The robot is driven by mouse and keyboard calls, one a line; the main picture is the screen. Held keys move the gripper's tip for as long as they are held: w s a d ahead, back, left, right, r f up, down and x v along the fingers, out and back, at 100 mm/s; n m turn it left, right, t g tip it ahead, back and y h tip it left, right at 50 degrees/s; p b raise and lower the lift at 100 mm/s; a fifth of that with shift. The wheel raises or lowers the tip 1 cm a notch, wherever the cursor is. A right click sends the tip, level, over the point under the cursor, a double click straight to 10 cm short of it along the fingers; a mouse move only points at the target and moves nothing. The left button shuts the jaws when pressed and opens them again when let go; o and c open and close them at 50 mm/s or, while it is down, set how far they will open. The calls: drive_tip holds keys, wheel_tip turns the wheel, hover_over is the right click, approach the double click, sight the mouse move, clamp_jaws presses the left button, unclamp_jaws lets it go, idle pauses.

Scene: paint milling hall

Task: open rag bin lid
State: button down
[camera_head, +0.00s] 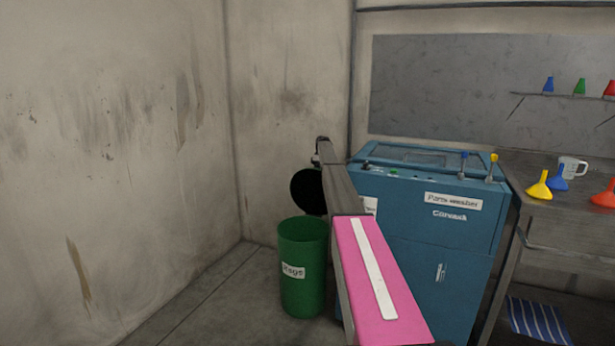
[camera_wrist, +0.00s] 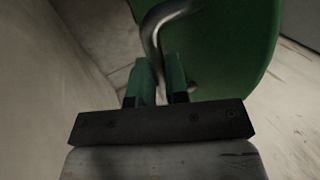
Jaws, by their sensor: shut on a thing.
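The green rag bin (camera_head: 302,278) stands on the floor near the wall corner, with a white "Rags" label (camera_head: 292,271) on its front. Its round lid (camera_head: 306,192) is raised and tilted up at the bin's back, dark underside towards me, partly hidden by my arm. In the wrist view the lid's green face (camera_wrist: 235,50) fills the upper right. A curved metal handle (camera_wrist: 152,38) runs down from the top between the fingers of my gripper (camera_wrist: 160,82). My gripper is shut on this handle. In the head view my fingertips are hard to make out.
A workbench (camera_head: 565,220) with coloured funnels and a jug (camera_head: 572,168) is at the right. Floor left of the bin is clear.

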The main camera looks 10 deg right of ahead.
drive_tip(key=shift+w+d+f, duration=0.1)
drive_tip(key=shift+d+f, duration=0.05)
drive_tip(key=shift+f, duration=0.15)
drive_tip(key=c, duration=1.2)
unclamp_jaws()
drive_tip(key=shift+f, duration=0.1)
drive_tip(key=shift+c, duration=0.2)
drive_tip(key=shift+o, duration=0.6)
drive_tip(key=shift+r, duration=0.2)
